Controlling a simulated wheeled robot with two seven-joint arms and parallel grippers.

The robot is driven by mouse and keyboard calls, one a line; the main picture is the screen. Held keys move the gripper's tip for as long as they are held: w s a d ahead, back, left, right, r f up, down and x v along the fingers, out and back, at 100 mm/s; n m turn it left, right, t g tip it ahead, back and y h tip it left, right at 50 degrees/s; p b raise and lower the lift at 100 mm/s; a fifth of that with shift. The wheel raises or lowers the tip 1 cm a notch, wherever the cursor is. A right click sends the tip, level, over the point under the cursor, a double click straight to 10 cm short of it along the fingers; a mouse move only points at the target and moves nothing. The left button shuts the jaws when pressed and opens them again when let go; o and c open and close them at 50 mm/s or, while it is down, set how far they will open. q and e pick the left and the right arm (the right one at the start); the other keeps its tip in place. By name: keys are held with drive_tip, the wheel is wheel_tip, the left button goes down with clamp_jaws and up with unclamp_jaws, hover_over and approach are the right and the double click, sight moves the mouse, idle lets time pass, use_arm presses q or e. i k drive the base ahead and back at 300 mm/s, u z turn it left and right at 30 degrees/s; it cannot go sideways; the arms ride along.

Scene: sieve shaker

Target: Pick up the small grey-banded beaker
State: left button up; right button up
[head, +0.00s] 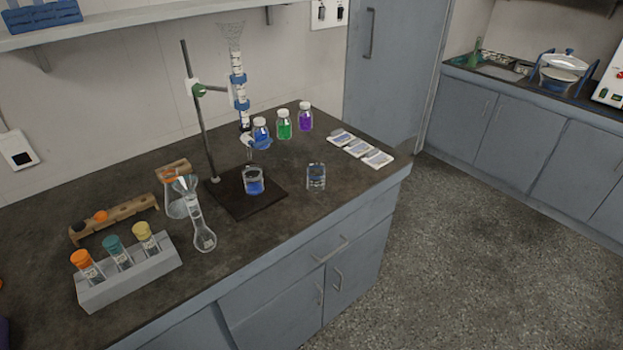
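A small clear beaker (316,177) with greyish markings on its side stands upright on the dark bench top, near the front edge and right of the stand base. Whether the markings form a grey band is too small to tell for sure. Another beaker (253,181) with blue contents stands on the black stand base (240,206). Neither of my grippers is in view.
A stand rod (198,110) holds a tall glass column (238,80) above the blue beaker. Blue, green and purple bottles (284,124) stand behind. Flat cards (359,147) lie at right. Flasks (202,232) and a tube rack (128,272) stand at left.

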sight(252, 174)
drive_tip(key=z, duration=0.3)
drive_tip(key=i, duration=0.8)
drive_tip(key=u, duration=1.65)
